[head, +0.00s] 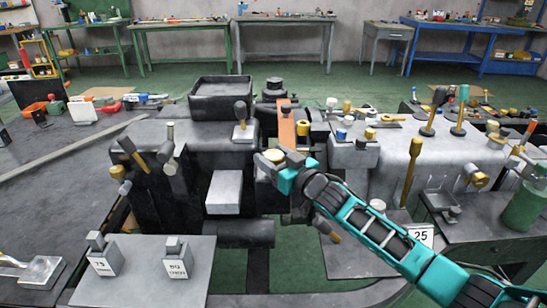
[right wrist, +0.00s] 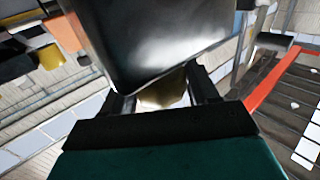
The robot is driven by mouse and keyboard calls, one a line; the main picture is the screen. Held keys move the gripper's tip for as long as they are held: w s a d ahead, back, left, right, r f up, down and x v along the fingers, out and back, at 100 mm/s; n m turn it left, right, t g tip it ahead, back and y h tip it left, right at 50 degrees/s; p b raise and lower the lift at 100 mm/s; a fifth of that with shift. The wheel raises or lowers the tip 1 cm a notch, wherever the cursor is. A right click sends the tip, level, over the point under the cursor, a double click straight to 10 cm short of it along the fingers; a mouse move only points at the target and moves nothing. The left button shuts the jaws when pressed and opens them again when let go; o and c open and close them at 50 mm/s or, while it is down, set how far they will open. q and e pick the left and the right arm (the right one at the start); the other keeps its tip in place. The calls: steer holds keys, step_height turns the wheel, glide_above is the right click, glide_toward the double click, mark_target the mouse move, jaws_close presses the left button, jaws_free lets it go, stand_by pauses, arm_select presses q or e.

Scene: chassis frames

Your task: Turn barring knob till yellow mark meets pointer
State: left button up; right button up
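A round brass-coloured knob (head: 272,156), likely the barring knob, sits at the front middle of the machine in the head view. My right gripper (head: 281,170) is right at it, coming in from the lower right. In the right wrist view, the fingers of my right gripper (right wrist: 162,98) stand apart on either side of a brass-coloured piece (right wrist: 162,91). Whether they press on it is unclear. A large dark block hides much of that view. I cannot make out the yellow mark or the pointer. My left gripper is not in view.
An orange upright plate (head: 286,125) stands just behind the knob. A pale block (head: 224,192) juts out to its left. Levers with brass handles (head: 411,165) rise at the right. Two weights (head: 177,259) stand on a grey plate at the lower left.

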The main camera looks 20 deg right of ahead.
steer(key=c, duration=0.6)
steer(key=shift+o, duration=0.2)
steer(key=shift+a+r+n+y, duration=0.15)
steer(key=shift+n+y, duration=0.25)
steer(key=shift+y, duration=0.2)
steer(key=shift+n+g+y+p, duration=0.3)
steer(key=shift+g+y, duration=0.1)
steer(key=shift+g, duration=0.1)
steer(key=o, duration=1)
steer(key=shift+c, duration=0.2)
steer(key=shift+s+d+f, duration=0.1)
steer(key=shift+d+f, duration=0.1)
steer(key=v, duration=1.2)
steer(key=shift+s+d+p, duration=0.25)
steer(key=shift+s+p, duration=0.05)
